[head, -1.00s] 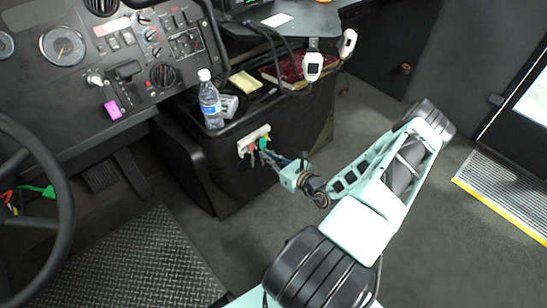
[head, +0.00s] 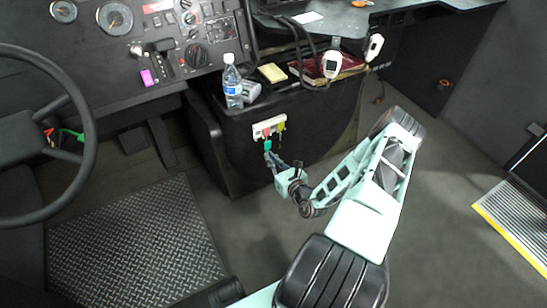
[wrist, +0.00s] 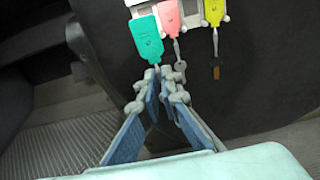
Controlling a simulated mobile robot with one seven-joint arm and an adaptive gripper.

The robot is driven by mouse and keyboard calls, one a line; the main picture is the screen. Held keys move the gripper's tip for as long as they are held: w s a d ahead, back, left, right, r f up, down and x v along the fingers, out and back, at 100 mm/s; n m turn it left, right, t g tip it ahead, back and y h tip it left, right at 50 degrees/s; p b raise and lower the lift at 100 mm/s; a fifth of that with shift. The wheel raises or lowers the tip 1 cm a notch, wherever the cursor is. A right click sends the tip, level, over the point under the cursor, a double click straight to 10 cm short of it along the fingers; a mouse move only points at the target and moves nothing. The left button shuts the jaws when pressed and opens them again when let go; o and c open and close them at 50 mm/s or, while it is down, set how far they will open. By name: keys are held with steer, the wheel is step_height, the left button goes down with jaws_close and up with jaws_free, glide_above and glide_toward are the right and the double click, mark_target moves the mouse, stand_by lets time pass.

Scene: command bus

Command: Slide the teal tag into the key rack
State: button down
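The key rack (head: 266,128) is a small white holder on the dark console side; part of it also shows at the top of the wrist view (wrist: 190,20). The teal tag (wrist: 146,40) is at the rack's left end, slightly tilted, with its upper edge near the rack. I cannot tell whether it is in a slot. It also shows in the head view (head: 268,146). My gripper (wrist: 161,74) is below it, with its fingers closed on the tag's lower end, where the grip is partly hidden. A pink tag (wrist: 169,18) and a yellow tag (wrist: 214,11) hang to its right.
Keys hang under the pink and yellow tags, close to my fingers' right. A water bottle (head: 232,84), yellow notepad (head: 272,73) and white handsets (head: 332,65) are on the console above. The steering wheel (head: 88,150) is at left. Open floor lies below the rack.

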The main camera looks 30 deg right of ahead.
mark_target(258, 142)
steer(key=shift+w, duration=0.1)
steer(key=w+b, duration=0.1)
steer(key=w, duration=0.2)
steer(key=shift+w+a+b, duration=0.1)
steer(key=shift+w+b, duration=0.3)
steer(key=shift+w+p, duration=0.3)
steer(key=shift+w, duration=0.3)
stand_by(1.4)
steer(key=shift+w, duration=0.3)
steer(key=shift+w+a, duration=0.1)
steer(key=shift+w, duration=0.45)
stand_by(0.9)
steer(key=shift+f, duration=0.1)
stand_by(0.5)
steer(key=c, duration=2.1)
jaws_free()
